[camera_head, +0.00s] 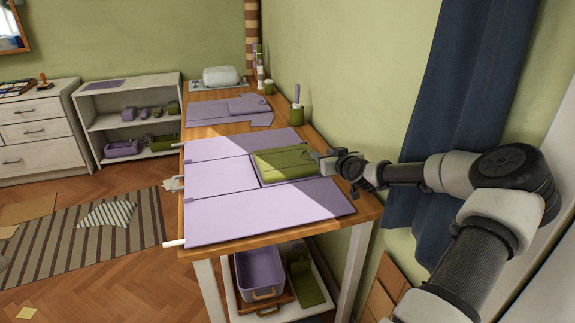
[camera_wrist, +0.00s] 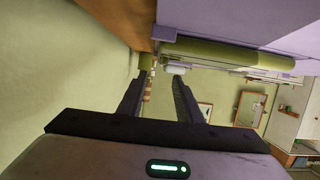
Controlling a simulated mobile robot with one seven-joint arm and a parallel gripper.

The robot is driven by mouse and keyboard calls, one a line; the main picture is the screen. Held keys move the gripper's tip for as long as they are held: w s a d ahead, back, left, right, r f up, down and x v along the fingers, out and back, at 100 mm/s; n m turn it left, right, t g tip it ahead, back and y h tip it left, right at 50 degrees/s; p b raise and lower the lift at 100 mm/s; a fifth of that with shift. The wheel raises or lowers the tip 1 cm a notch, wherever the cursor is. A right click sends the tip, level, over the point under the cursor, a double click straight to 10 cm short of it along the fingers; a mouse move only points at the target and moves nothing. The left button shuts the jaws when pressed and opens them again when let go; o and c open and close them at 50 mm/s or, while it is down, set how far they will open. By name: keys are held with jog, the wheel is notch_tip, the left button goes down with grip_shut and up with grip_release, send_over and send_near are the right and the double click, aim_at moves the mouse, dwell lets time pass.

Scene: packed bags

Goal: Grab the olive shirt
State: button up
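The olive shirt (camera_head: 285,163) lies flat and folded on the lilac folding board (camera_head: 270,212) on the wooden table, toward the board's right side. In the wrist view the shirt (camera_wrist: 225,52) shows as a rolled olive edge, up and to the right of the fingers. My gripper (camera_head: 324,160) is at the shirt's right end, beside the wall. In the wrist view its two fingers (camera_wrist: 160,76) are apart with nothing between them. Whether a finger touches the shirt is not clear.
A green jar (camera_head: 298,116) stands near the wall. A blue curtain (camera_head: 460,100) hangs behind my arm. A lilac bin (camera_head: 260,272) sits on the lower shelf. The wall runs close along the table's right side.

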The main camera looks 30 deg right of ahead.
jog(key=shift+x, duration=1)
jog(key=x, duration=0.3)
jog(key=b+x, duration=0.1)
jog(key=shift+w+a+f, duration=0.3)
jog(key=shift+w+f, duration=0.05)
jog(key=shift+f, duration=0.1)
jog(key=shift+w+d, duration=0.1)
jog(key=shift+w, duration=0.2)
jog(key=shift+c, duration=0.3)
grip_shut()
